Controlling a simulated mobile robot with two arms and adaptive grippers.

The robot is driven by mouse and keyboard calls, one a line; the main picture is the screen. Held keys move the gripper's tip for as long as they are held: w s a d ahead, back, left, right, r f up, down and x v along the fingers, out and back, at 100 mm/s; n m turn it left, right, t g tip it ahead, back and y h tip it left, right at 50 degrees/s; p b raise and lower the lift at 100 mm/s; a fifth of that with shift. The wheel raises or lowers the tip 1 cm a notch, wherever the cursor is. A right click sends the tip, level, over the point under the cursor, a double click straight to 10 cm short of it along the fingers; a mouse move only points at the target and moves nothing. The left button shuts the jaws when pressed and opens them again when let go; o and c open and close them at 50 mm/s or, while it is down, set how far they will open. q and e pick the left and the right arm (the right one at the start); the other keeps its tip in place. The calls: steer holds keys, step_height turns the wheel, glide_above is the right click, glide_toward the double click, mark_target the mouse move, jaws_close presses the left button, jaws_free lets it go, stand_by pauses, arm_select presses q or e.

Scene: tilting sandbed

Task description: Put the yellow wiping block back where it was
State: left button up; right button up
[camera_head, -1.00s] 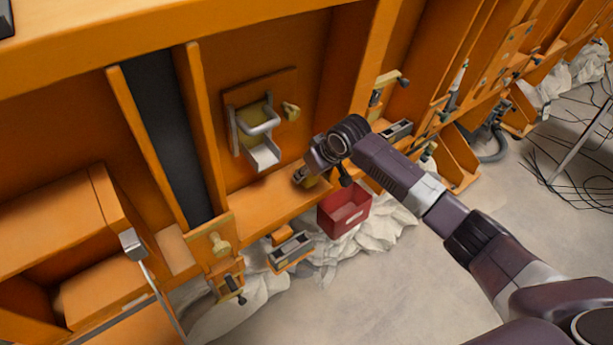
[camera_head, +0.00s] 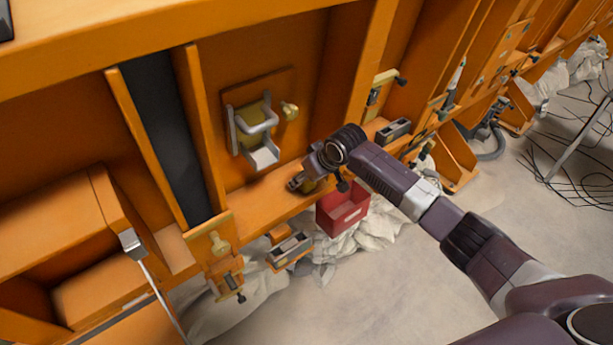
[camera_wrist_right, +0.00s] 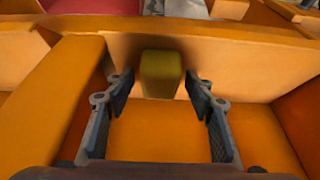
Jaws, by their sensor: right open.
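The yellow wiping block (camera_wrist_right: 161,73) stands on an orange surface in the right wrist view, between the fingertips of my right gripper (camera_wrist_right: 159,80). A gap shows on each side of it, so the fingers do not touch it. In the head view my right gripper (camera_head: 298,182) is open, low over the orange ledge (camera_head: 262,208). Only a yellowish sliver of the block (camera_head: 309,187) shows there, mostly hidden by the gripper and wrist. My left gripper is not in view.
A red bin (camera_head: 343,208) is just below the ledge, close to my wrist. A clamp with a level (camera_head: 290,250) hangs at the ledge's front. White cloth (camera_head: 345,240) lies below.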

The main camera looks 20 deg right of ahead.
steer(key=b+v, duration=0.1)
steer(key=v, duration=1.1)
steer(key=shift+r, duration=0.15)
